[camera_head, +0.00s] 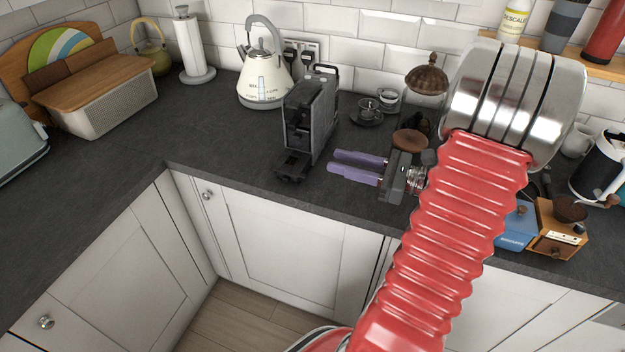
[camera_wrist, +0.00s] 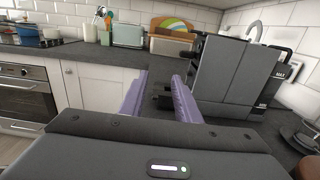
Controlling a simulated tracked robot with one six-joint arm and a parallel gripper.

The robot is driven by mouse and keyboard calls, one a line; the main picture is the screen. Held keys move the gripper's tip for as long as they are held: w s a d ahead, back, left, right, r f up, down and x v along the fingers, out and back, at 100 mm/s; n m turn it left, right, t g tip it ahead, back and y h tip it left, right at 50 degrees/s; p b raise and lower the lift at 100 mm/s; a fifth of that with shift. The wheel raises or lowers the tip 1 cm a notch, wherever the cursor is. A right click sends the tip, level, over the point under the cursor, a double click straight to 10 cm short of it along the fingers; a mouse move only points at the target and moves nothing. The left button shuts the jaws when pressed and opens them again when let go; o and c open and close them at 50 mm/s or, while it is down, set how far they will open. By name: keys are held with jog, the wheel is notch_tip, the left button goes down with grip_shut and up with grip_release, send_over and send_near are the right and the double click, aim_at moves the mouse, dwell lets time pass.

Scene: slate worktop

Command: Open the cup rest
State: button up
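A dark grey coffee machine (camera_head: 318,118) stands on the slate worktop, and its side fills the right middle of the wrist view (camera_wrist: 228,72). A low black part that looks like the cup rest (camera_head: 291,166) juts from the machine's front at the base. In the wrist view dark parts of the machine's front show near and behind my right finger; I cannot tell the cup rest's position there. My gripper (camera_head: 334,162), with purple fingers, is right of the machine, pointing left. The fingers are apart with nothing between them, as the wrist view also shows (camera_wrist: 160,77).
A cream kettle (camera_head: 263,75) stands behind the machine. A glass cup on a dark saucer (camera_head: 366,118) is at its right. A wooden-lidded bread bin (camera_head: 108,105) is far left. The worktop's front edge (camera_head: 235,183) runs close before the machine. Worktop left of the machine is clear.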

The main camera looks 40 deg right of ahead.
jog(key=shift+f, duration=0.15)
notch_tip(320, 180, down, 7)
jog(key=shift+f, duration=0.2)
jog(key=shift+w+a+f, duration=0.2)
jog(key=shift+w, duration=0.05)
jog(key=shift+x, duration=3.45)
jog(key=shift+c, duration=0.5)
grip_shut()
